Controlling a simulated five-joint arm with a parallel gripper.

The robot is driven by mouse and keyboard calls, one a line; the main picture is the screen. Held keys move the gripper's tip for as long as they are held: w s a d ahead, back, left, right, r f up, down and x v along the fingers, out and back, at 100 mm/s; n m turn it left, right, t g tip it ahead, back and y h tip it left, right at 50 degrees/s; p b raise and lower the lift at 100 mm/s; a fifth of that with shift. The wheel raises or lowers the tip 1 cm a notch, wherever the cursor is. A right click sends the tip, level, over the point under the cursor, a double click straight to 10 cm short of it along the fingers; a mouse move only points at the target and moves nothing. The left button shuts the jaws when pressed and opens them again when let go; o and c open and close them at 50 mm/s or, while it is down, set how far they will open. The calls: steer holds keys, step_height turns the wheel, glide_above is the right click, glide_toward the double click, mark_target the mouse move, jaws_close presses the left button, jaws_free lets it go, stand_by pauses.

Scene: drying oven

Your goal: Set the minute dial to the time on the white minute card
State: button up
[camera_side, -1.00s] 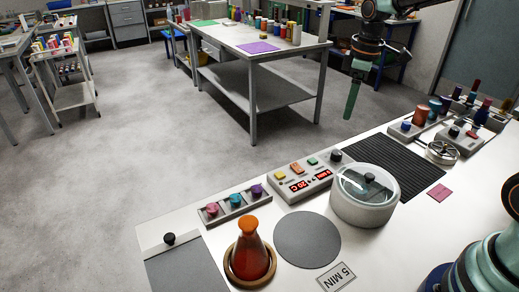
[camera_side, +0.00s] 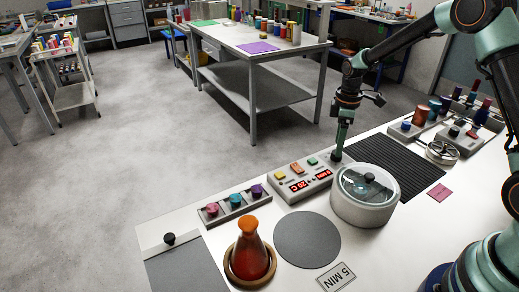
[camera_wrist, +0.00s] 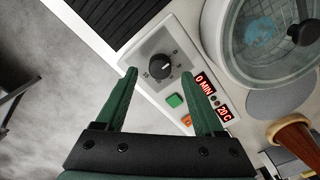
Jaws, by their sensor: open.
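The white minute card (camera_side: 337,277) lies on the front of the bench and reads 5 MIN. The minute dial (camera_wrist: 159,67) is a black knob with a white pointer line on the grey control panel (camera_side: 303,181). The red display (camera_wrist: 205,84) on that panel reads 0 MIN, with 20 C beside it. My gripper (camera_wrist: 159,73) is open, its green fingers pointing down at the dial. In the wrist view the knob shows between and slightly beyond the fingertips.
A round glass-lidded oven (camera_side: 364,196) stands close beside the panel. Yellow, orange and green buttons (camera_side: 297,168) sit on the panel. An orange flask (camera_side: 249,254) stands in a wooden ring, near a grey disc (camera_side: 307,239). A ribbed black mat (camera_side: 387,163) lies to the right.

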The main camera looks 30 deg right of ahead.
steer(key=shift+f, duration=1.3)
jaws_close()
